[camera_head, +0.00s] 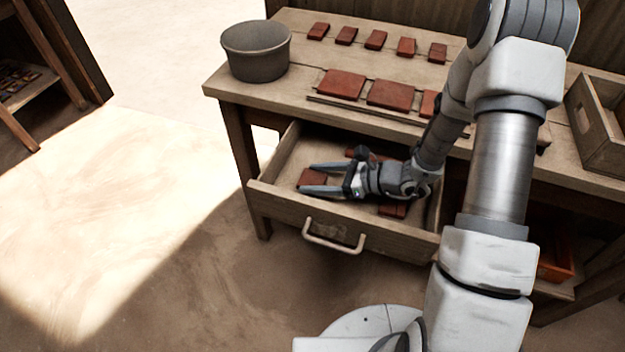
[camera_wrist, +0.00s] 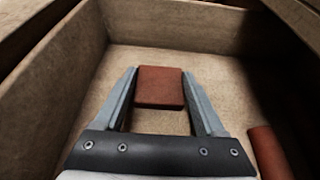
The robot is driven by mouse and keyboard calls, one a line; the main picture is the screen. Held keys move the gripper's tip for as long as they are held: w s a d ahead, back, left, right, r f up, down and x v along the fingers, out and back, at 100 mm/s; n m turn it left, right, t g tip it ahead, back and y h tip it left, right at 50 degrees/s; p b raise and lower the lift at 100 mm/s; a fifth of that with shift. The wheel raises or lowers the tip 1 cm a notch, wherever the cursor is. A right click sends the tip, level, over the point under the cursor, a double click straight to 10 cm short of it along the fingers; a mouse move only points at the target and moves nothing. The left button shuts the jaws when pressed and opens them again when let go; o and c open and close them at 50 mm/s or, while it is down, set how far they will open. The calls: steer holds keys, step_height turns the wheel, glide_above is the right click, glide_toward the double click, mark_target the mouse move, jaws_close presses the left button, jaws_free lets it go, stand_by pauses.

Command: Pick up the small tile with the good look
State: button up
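A small red-brown tile (camera_head: 312,177) lies in the left part of the open drawer (camera_head: 345,226). In the wrist view this tile (camera_wrist: 160,87) sits between the far ends of my gripper's fingers (camera_wrist: 160,95), with a narrow gap at each side. My gripper (camera_head: 318,178) is open, low inside the drawer, its fingers pointing left. Another tile (camera_wrist: 268,152) shows at the lower right of the wrist view. More tiles in the drawer (camera_head: 393,210) are partly hidden by my arm. I cannot make out any mark on the tiles.
Small tiles (camera_head: 347,36) stand in a row at the back of the table (camera_head: 290,95), with larger tiles (camera_head: 390,95) on a board in front. A grey bucket (camera_head: 256,65) stands at the left. A wooden crate (camera_head: 598,150) is at the right. The drawer walls surround my gripper.

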steer(key=c, duration=0.7)
steer(key=shift+r, duration=0.1)
